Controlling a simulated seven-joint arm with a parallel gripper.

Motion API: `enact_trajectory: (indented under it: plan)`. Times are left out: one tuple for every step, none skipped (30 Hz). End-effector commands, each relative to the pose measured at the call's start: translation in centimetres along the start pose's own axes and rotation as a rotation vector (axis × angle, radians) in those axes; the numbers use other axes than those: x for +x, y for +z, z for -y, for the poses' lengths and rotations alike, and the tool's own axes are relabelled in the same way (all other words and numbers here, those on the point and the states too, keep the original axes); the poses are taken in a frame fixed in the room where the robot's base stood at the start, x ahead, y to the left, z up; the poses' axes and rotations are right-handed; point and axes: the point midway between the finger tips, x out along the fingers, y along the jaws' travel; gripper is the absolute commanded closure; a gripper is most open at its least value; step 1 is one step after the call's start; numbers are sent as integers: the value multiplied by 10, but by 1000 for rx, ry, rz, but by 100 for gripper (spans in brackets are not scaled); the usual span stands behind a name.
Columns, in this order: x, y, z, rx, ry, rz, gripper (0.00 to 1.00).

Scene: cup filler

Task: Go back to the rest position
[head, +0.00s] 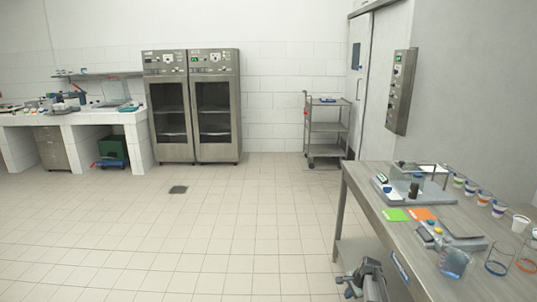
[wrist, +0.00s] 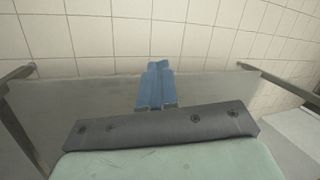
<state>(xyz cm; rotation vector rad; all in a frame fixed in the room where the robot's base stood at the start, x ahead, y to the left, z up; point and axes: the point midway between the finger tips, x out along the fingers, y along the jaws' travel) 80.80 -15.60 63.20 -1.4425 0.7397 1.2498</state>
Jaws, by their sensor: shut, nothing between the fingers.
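My gripper (wrist: 160,65) shows in the wrist view with its two blue fingers together and nothing between them. A grey, partly cut-off mechanism (head: 362,280) at the bottom of the head view, beside the front left side of the table, appears to be part of my arm. Its fingers cannot be made out clearly there. The gripper appears to be low beside the table, apart from the items on top.
A metal table (head: 385,235) at right holds cups, a beaker (head: 454,262), coloured cards and small devices. A grey panel (wrist: 90,90) lies beyond my fingers in the wrist view. A trolley (head: 326,127) and two cabinets (head: 192,105) stand behind. The tiled floor (head: 200,240) is clear.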

Motion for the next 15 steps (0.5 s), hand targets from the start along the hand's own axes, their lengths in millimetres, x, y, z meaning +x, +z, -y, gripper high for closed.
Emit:
enact_trajectory:
  plan:
    - [14,18,-24,-40,34,14,100]
    - [22,26,-36,-64,53,21,100]
    - [31,38,-50,-97,76,32,100]
    - [38,46,-61,-123,94,40,100]
    - [44,54,-73,-148,111,48,100]
    - [52,64,-88,-181,134,59,100]
    - [58,72,-100,-206,151,68,100]
    - [64,80,-111,-232,168,78,100]
    - [70,91,-127,-265,191,91,100]
    - [75,99,-138,-289,208,101,100]
    - [80,106,-150,-315,225,111,100]
    - [85,116,-166,-349,247,125,100]
    - [89,124,-178,-374,264,137,100]
    - [92,132,-190,-400,279,149,100]
    - [96,142,-206,-433,301,164,100]
